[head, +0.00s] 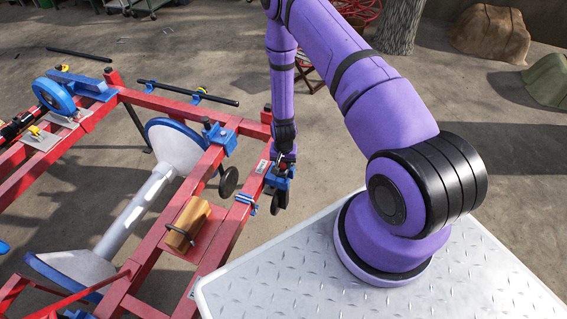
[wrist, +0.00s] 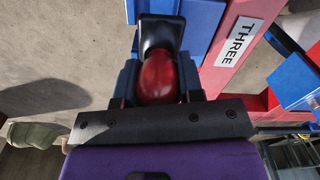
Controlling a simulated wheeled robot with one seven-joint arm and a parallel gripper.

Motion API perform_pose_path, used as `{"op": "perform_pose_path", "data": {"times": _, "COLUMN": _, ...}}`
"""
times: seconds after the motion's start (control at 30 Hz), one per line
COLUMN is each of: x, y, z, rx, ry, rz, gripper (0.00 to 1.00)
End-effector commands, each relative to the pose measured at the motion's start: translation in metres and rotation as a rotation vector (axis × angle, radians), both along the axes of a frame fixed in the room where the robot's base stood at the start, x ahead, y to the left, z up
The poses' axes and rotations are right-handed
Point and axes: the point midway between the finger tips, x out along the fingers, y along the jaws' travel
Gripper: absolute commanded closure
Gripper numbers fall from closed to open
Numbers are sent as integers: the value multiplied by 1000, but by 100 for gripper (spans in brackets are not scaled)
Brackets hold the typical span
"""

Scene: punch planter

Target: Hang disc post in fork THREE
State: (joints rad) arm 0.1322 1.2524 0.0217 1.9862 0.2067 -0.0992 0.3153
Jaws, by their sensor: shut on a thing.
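My gripper (head: 283,160) is at the outer side of the red frame's right-hand rail. It is shut on the disc post, whose red rounded knob (wrist: 160,78) and black part (wrist: 160,32) show in the wrist view. A dark disc (head: 279,200) hangs below the gripper in the head view. The blue fork (wrist: 205,18) sits beside the white THREE label (wrist: 238,42) on the red rail. The post is close to this fork. I cannot tell whether it is seated or only beside it, since the gripper hides the contact.
Another dark disc (head: 229,181) hangs by a blue bracket (head: 218,137) on the frame. A smaller blue bracket (head: 245,203) is nearer on the rail. A wooden block (head: 187,224) lies on a red plate. A metal deck (head: 380,290) is at the lower right.

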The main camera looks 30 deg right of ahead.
Motion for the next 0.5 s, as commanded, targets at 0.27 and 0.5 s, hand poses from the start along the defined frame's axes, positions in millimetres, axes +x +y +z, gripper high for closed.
{"op": "perform_pose_path", "data": {"times": 0.27, "x": 1, "y": 0, "z": -2, "rx": 0, "ry": -1, "rz": 0, "gripper": 100}}
{"op": "perform_pose_path", "data": {"times": 0.5, "x": 1, "y": 0, "z": -5, "rx": 0, "ry": -1, "rz": 0, "gripper": 100}}
